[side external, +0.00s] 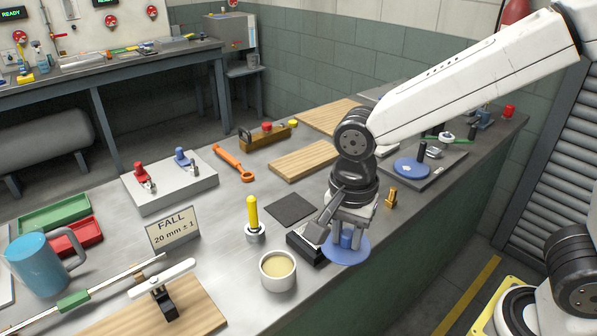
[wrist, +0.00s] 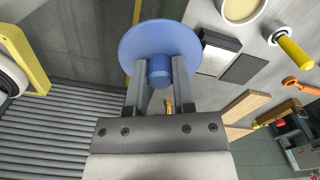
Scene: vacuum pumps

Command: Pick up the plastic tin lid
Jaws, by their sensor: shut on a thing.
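A round blue plastic lid (side external: 351,252) with a knob in its middle is at my gripper (side external: 346,238), near the bench's front edge. In the wrist view the blue lid (wrist: 157,45) faces me. My gripper's two fingers (wrist: 160,75) are shut on its knob, one on each side. Part of the disc is hidden by the gripper in the side view. I cannot tell whether the lid is clear of the bench.
A cream-filled tin (side external: 277,271) stands left of the lid. A dark block (side external: 306,246) sits close beside it. A yellow-handled tool (side external: 253,215), a brass piece (side external: 391,197) and a wooden board (side external: 304,160) are nearby. Another blue disc (side external: 411,168) lies farther back.

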